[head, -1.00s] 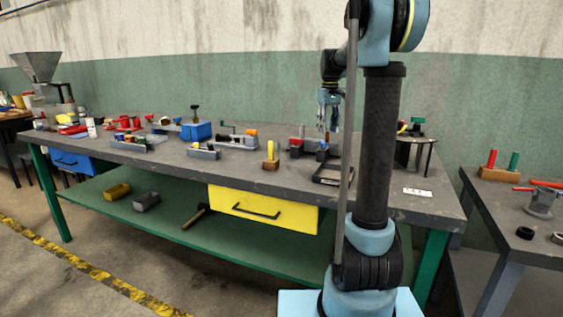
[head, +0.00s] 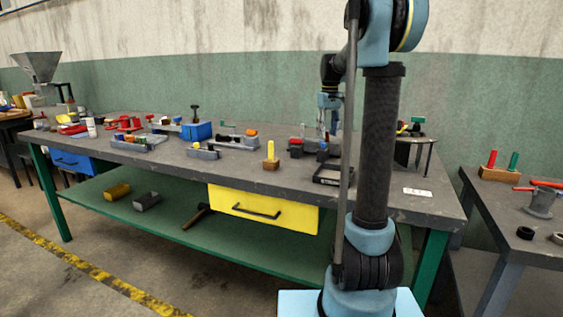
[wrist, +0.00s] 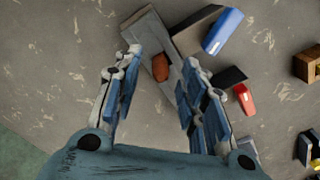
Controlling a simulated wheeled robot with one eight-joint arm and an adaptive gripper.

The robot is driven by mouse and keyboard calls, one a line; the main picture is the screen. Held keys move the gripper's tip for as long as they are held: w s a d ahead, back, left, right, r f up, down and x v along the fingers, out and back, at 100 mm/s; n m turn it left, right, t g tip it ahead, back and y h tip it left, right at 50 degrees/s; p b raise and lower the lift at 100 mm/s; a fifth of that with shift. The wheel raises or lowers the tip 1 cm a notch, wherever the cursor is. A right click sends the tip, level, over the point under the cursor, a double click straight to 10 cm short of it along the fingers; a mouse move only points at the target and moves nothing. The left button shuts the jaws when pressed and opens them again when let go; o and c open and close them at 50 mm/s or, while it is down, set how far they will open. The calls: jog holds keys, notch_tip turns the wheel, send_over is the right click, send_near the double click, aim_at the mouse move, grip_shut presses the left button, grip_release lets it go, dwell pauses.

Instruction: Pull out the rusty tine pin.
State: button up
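A small rusty-brown piece (wrist: 160,68), which looks like the rusty tine pin, sits on a long grey block (wrist: 147,34) in the wrist view. My gripper (wrist: 162,60) is open, with its blue-grey fingers on either side of the block and the rusty piece between them in the picture. I see no contact, and the height gap is hard to judge. In the head view my gripper (head: 329,117) points down over the right part of the bench, at the grey fixture. The rusty piece cannot be made out there.
A blue-topped dark piece (wrist: 222,32) and a red-topped one (wrist: 243,98) stand close to the right finger. A wooden block (wrist: 308,66) lies farther right. In the head view a black tray (head: 330,176) is in front, and a round stand (head: 416,139) is to the right.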

jog(key=shift+f, duration=1.15)
jog(key=shift+r, duration=0.15)
dwell(0.5)
grip_shut()
jog(key=shift+r, duration=0.15)
dwell(1.5)
jog(key=shift+r, duration=2.6)
jog(key=shift+r, duration=0.1)
